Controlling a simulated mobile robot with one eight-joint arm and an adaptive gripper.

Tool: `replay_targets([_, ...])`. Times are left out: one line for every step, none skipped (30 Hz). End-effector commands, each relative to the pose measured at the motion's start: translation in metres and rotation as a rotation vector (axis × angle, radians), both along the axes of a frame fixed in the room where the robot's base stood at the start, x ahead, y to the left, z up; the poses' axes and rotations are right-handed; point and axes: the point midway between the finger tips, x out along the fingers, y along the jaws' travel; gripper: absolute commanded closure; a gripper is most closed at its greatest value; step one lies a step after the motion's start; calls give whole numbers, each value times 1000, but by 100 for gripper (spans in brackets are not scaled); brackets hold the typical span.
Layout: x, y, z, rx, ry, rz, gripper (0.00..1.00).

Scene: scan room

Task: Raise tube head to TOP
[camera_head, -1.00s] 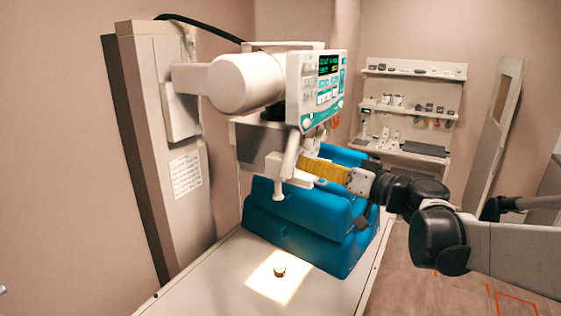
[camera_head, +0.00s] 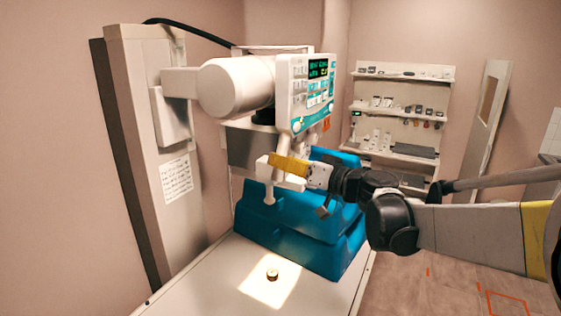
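The tube head (camera_head: 236,87) is a white cylinder with a teal-edged control panel (camera_head: 305,92) and a lit display on its right end. A carriage (camera_head: 172,118) holds it on the tall beige column (camera_head: 140,90) at the left, in the column's upper part. White handle parts hang below the panel, one a downward post (camera_head: 269,193) with a round end. My gripper (camera_head: 274,162), with a yellow part, reaches from the right to these handle parts. Its tips overlap them in the picture; contact and finger opening cannot be made out.
Stacked blue cushions (camera_head: 298,235) stand behind and below my gripper on the white table (camera_head: 205,285). A lit patch with a small round object (camera_head: 272,275) lies at the table's front. Shelves (camera_head: 405,115) stand at the back. Open floor is at the right.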

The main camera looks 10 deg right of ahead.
Motion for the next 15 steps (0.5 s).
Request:
replay_targets([0, 0, 0, 0, 0, 0, 100])
replay_targets([0, 0, 1, 0, 0, 0, 100])
replay_targets([0, 0, 2, 0, 0, 0, 100])
replay_targets([0, 0, 4, 0, 0, 0, 100])
replay_targets([0, 0, 7, 0, 0, 0, 100])
replay_targets([0, 0, 11, 0, 0, 0, 100])
replay_targets([0, 0, 16, 1, 0, 0, 100])
replay_targets([0, 0, 21, 1, 0, 0, 100])
replay_targets([0, 0, 29, 1, 0, 0, 100])
replay_targets([0, 0, 36, 1, 0, 0, 100])
replay_targets([0, 0, 44, 1, 0, 0, 100])
replay_targets([0, 0, 54, 2, -1, -1, 100])
replay_targets([0, 0, 63, 2, -1, -1, 100])
replay_targets([0, 0, 71, 2, -1, -1, 100])
replay_targets([0, 0, 83, 2, -1, -1, 100])
